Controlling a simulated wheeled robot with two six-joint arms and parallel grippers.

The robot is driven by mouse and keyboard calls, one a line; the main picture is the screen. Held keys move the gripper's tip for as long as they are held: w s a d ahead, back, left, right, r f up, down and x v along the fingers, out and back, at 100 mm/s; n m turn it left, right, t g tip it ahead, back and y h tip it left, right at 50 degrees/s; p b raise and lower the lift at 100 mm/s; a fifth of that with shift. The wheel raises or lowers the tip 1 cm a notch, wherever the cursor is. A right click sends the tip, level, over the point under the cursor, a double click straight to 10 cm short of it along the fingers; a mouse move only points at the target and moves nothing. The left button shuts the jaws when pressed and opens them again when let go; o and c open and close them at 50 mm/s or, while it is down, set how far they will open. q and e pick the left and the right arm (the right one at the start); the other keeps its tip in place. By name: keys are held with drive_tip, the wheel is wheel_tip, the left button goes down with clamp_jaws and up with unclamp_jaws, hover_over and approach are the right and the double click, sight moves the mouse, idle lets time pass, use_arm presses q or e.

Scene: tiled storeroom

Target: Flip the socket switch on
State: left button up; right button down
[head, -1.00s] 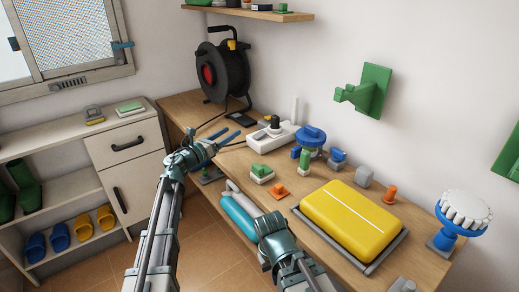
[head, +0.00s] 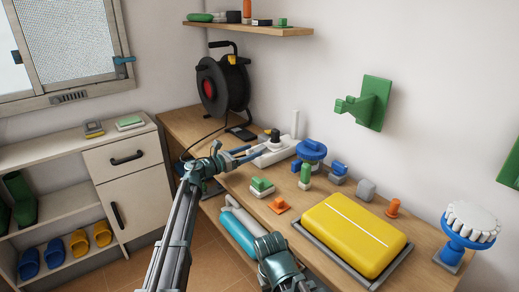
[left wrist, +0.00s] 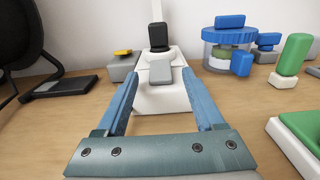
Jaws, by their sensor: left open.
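The white socket strip (head: 283,152) lies on the wooden bench by the wall, and it also shows in the left wrist view (left wrist: 160,99). A black plug (left wrist: 158,37) stands upright at its far part. A grey switch piece (left wrist: 161,75) sits on its near part; I cannot tell which way it is set. My left gripper (head: 256,151) is open and empty at the near left end of the strip. In the left wrist view, its blue fingers (left wrist: 161,82) spread on either side of the strip's near end. My right arm shows at the bottom, its gripper hidden.
A black cable reel (head: 222,86) stands at the back left of the bench. A blue-lidded jar (head: 311,152), a green block on a white base (head: 262,187) and a yellow case (head: 352,234) stand to the right. A green bracket (head: 371,102) juts from the wall.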

sight(260, 148)
use_arm(q)
drive_tip(key=shift+x, duration=2.35)
